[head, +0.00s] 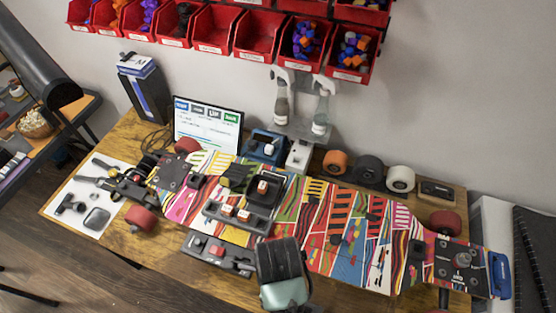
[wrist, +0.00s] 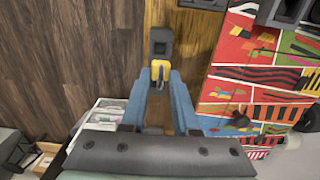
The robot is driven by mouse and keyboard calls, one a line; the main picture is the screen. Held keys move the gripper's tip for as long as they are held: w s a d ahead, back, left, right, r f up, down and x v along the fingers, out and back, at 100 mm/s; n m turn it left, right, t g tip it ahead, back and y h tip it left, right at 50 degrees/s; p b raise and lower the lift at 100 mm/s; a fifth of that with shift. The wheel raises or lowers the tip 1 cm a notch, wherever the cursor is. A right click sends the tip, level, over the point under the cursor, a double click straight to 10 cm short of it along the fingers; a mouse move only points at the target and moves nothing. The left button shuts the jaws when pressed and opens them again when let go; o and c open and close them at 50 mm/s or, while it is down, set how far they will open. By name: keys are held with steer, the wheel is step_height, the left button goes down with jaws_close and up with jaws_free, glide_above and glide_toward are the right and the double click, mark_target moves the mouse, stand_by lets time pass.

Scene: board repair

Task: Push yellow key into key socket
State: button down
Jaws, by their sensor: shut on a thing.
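My gripper (wrist: 158,80) has two blue fingers, closed around a yellow key (wrist: 160,68) at the front edge of the wooden table. A small black block (wrist: 160,41) with a darker square face lies directly beyond the yellow part, in line with it. I cannot tell whether this block is part of the key or a separate piece. In the head view my gripper (head: 280,272) shows from behind, in front of the board, and hides its fingertips and the key.
A colourful longboard (head: 335,240) lies along the table, right of the fingers in the wrist view (wrist: 262,80). Wheels (head: 370,168) and a screen (head: 208,127) stand behind. Bare table (wrist: 178,25) lies beside the black block.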

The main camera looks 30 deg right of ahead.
steer(key=shift+r, duration=0.2)
steer(key=shift+w, duration=0.15)
steer(key=shift+w, duration=0.3)
steer(key=shift+w+a, duration=0.35)
steer(key=shift+w, duration=1.25)
steer(key=shift+w+a, duration=0.35)
steer(key=shift+w, duration=1.2)
steer(key=shift+w+a, duration=0.35)
steer(key=shift+w, duration=1.4)
steer(key=shift+r, duration=0.15)
steer(key=shift+f+p, duration=0.4)
steer(key=shift+f, duration=1.4)
steer(key=c, duration=0.6)
jaws_free()
